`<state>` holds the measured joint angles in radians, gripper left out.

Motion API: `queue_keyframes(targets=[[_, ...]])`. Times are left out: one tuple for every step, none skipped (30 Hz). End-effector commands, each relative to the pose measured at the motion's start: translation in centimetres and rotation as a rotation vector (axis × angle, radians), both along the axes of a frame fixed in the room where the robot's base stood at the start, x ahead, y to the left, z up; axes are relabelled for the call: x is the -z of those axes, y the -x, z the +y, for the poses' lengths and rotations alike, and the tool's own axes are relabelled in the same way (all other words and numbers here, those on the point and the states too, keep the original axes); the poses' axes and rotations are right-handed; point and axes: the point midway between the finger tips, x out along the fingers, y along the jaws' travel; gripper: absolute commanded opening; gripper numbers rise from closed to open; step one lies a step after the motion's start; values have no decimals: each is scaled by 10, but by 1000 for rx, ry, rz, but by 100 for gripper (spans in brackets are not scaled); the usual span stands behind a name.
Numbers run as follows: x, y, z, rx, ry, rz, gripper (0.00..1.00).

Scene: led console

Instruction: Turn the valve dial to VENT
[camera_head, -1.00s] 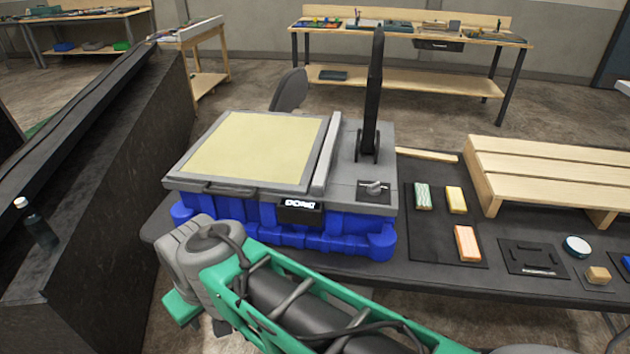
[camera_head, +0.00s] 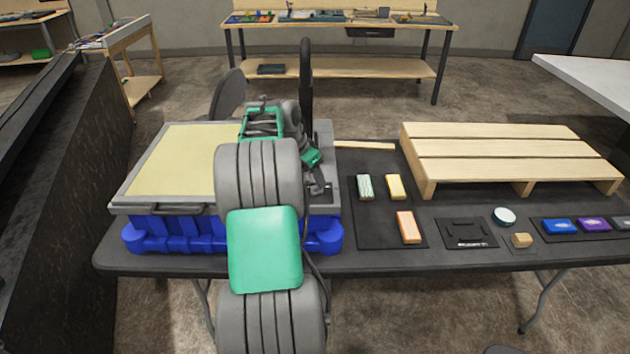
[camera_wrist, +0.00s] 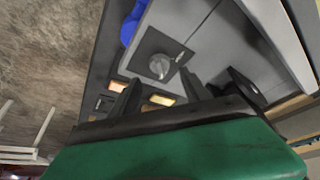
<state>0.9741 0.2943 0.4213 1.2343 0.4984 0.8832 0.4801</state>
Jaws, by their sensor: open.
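The valve dial (camera_wrist: 160,67) is a small grey round knob with a pointed handle on a dark square plate (camera_wrist: 150,47), on the grey top of the console (camera_head: 128,187). No VENT marking can be read, so its setting is unclear. My gripper (camera_wrist: 160,92) is open; its two dark fingers reach toward the dial, which shows just beyond the gap between their tips. I see no contact. In the head view my gripper (camera_head: 318,182) is over the console's right front corner and largely hides the dial.
A black upright lever (camera_head: 306,75) stands on the console behind the gripper. The console has a yellow panel (camera_head: 180,160) and a blue base (camera_head: 165,235). To the right are a mat with several coloured blocks (camera_head: 408,227) and a wooden pallet (camera_head: 500,140).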

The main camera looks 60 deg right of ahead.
Motion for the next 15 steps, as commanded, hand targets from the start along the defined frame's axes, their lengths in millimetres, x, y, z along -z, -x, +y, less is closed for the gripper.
queue_keyframes(targets=[[8, 3, -4, 2, -2, 3, 55], [14, 3, -6, 1, -3, 3, 55], [20, 3, -8, -1, -2, 2, 55], [24, 4, -10, 0, -2, 2, 55], [29, 4, -12, -1, -2, 2, 55], [34, 5, -14, -2, -1, 2, 55], [36, 5, -15, -3, 0, 1, 55], [39, 5, -16, -3, 0, 1, 55], [41, 5, -16, -3, 0, 0, 55], [42, 5, -17, -3, 0, 0, 55], [43, 5, -17, -3, 0, 0, 55], [43, 5, -17, -4, 1, 0, 55], [43, 5, -17, -4, 1, 0, 55], [43, 5, -17, -4, 1, 0, 55], [43, 5, -17, -4, 1, 0, 55]])
